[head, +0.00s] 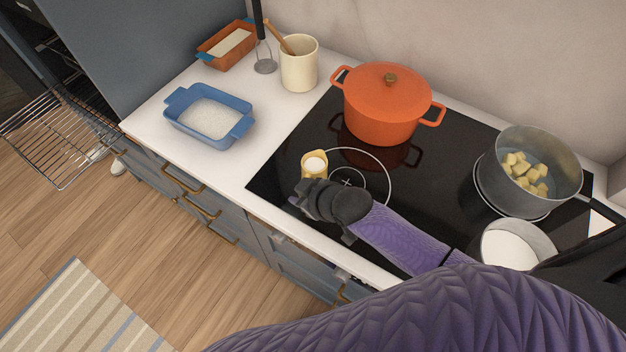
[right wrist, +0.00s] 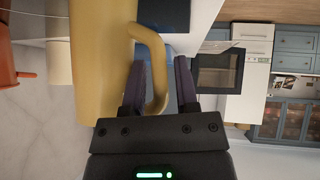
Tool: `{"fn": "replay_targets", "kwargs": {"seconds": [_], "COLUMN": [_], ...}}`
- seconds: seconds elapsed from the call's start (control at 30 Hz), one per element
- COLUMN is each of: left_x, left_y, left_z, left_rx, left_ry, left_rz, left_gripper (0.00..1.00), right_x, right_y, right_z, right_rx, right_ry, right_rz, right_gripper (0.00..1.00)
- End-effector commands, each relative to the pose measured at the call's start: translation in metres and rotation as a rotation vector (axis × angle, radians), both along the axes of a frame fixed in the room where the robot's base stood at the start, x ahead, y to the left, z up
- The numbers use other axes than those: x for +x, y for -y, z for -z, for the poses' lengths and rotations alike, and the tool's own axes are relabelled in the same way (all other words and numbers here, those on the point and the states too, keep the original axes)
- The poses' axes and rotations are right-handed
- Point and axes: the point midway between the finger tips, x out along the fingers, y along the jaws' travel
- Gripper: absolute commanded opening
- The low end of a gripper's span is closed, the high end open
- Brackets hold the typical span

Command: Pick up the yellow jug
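The yellow jug (head: 314,170) stands upright on the front left of the black hob in the head view, with something pale inside. In the right wrist view the jug (right wrist: 95,65) fills the left part, and its handle loop (right wrist: 160,85) lies between my two fingers. My right gripper (right wrist: 160,65) is open around the handle, with a small gap showing beside the right finger. In the head view the dark gripper body is just in front of the jug and hides its lower part and the fingertips. My left gripper is not in view.
An orange lidded pot (head: 384,110) stands behind the jug. A steel pan (head: 558,170) of yellow cubes and a white-filled container (head: 510,245) are to the right. A blue dish (head: 180,130), a utensil crock (head: 299,70) and an orange dish (head: 210,52) stand on the left counter.

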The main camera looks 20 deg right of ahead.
Motion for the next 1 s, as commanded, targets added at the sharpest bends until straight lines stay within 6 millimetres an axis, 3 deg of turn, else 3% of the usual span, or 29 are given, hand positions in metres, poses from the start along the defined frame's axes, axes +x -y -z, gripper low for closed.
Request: {"fn": "replay_targets", "kwargs": {"seconds": [0.1, 0.3, 1.0], "left_x": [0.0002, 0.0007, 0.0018], "left_y": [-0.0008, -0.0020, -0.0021], "left_z": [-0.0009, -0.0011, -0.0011], "left_rx": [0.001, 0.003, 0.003], "left_ry": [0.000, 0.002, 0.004], "left_rz": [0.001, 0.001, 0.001], "left_gripper": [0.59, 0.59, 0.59], "right_x": [-0.0002, -0.0003, -0.0005], "right_y": [0.0002, 0.0004, 0.0005], "right_z": [-0.0011, -0.0012, -0.0013], "right_rx": [0.000, 0.000, 0.000], "right_ry": [0.000, 0.000, -0.001], "right_rz": [0.000, 0.000, 0.001], "right_gripper": [0.38, 0.00, 0.00]}}
